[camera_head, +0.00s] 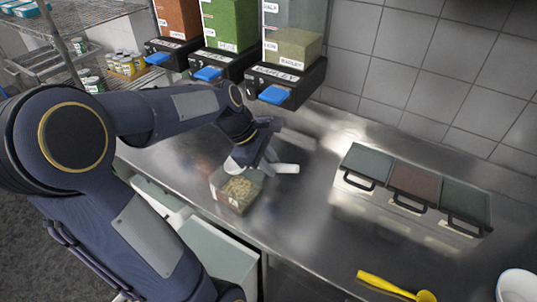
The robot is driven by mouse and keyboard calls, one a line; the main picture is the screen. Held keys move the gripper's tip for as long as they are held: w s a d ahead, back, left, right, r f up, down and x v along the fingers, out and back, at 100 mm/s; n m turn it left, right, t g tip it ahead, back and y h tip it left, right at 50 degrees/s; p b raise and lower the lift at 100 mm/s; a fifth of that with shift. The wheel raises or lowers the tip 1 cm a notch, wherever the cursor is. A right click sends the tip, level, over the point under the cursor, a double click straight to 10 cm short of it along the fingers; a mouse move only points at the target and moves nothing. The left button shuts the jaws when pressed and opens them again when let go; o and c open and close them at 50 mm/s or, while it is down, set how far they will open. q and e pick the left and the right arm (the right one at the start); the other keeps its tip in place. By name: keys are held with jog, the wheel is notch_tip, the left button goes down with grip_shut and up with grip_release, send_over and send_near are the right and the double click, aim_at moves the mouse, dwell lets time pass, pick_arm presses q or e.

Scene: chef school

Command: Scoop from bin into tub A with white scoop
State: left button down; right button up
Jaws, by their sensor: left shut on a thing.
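My left gripper (266,162) is shut on the white scoop (285,168). The scoop's white handle sticks out to the right of the fingers, and a white part shows to their left. My gripper hides the middle of the scoop. The scoop is just above or at the rim of a small clear tub (236,204) with beige pieces in it, near the front edge of the counter. I cannot tell whether they touch. No label on this tub is readable. My right gripper is out of view.
Dispensers with blue levers, including a barley one (292,84), stand behind. Several dark-lidded boxes (413,187) with handles sit at right. A yellow scoop (394,286) and a white bowl (518,286) are at front right. The counter's middle (310,215) is clear.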

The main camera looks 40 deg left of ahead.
pick_arm(q)
jog(key=shift+d+f+m+g+y+p, duration=0.2)
jog(key=shift+g+p, duration=0.4)
jog(key=shift+p, duration=0.65)
jog(key=shift+d+f+m+g+y+p, duration=0.15)
jog(key=shift+g+p, duration=0.45)
jog(key=shift+p, duration=0.65)
jog(key=shift+w+f+g, duration=0.1)
jog(key=shift+f+g, duration=0.3)
jog(key=shift+y, duration=0.25)
jog(key=shift+w+r, duration=0.1)
jog(key=shift+r, duration=0.7)
jog(key=shift+d+v, duration=0.15)
jog(key=shift+v, duration=0.6)
jog(key=shift+d+v, duration=0.2)
jog(key=shift+v, duration=0.5)
jog(key=shift+r, duration=0.15)
